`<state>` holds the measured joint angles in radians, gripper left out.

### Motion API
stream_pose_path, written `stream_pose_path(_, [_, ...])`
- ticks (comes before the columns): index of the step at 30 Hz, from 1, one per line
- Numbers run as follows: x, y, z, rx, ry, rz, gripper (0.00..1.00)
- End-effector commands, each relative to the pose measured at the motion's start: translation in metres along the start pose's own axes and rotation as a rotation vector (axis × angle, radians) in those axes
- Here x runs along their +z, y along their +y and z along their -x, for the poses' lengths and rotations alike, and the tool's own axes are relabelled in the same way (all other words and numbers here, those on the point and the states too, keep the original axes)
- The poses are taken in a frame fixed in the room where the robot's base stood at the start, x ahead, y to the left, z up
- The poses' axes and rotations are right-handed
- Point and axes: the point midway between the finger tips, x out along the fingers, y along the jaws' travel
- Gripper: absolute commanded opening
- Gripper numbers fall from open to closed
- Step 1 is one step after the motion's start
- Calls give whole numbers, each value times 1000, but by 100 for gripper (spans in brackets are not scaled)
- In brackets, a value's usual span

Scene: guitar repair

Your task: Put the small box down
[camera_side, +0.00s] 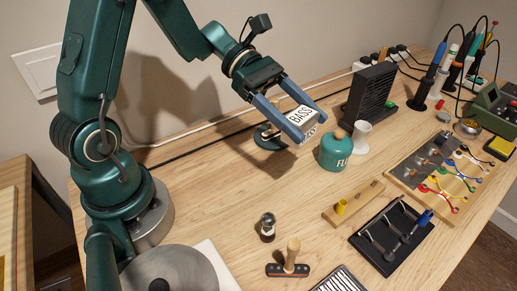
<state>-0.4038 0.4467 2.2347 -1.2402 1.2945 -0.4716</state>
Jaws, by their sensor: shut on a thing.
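The box looks held above the wooden table (225,200), with a shadow on the wood below. Its underside is hidden, and the exact gap to the table is hard to tell.
A dark round object (268,138) stands just behind the box. A green bottle (336,150), a white cup (361,137) and a black slatted unit (370,94) are to the right. The left-middle tabletop is clear.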

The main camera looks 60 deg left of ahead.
Motion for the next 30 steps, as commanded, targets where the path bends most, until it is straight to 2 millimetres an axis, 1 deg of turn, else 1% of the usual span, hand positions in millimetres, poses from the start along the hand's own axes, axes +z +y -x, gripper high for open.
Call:
stream_pose_path(1, [7,1,3,3,0,-6,11])
stream_pose_path(5, [24,0,10,3,1,-6,11])
stream_pose_path(9, [18,-24,-2,-146,0,-56,11])
stream_pose_path(14, [10,-53,-10,-331,-1,-133,11])
stream_pose_path(17, [3,-75,-13,-475,-1,-192,11])
stream_pose_path(20, [-7,-99,-12,-651,-2,-265,11])
stream_pose_path(23, [-22,-127,-5,-880,-3,-359,11])
stream_pose_path(24, [-29,-137,0,-984,-3,-403,11])
stream_pose_path(26, [-40,-151,10,-1145,-3,-469,11])
stream_pose_path(27, [-47,-158,18,-1252,-2,-514,11])
stream_pose_path(29, [-58,-167,32,-1409,-2,-581,11])
stream_pose_path(30, [-64,-170,42,-1515,-2,-625,11])
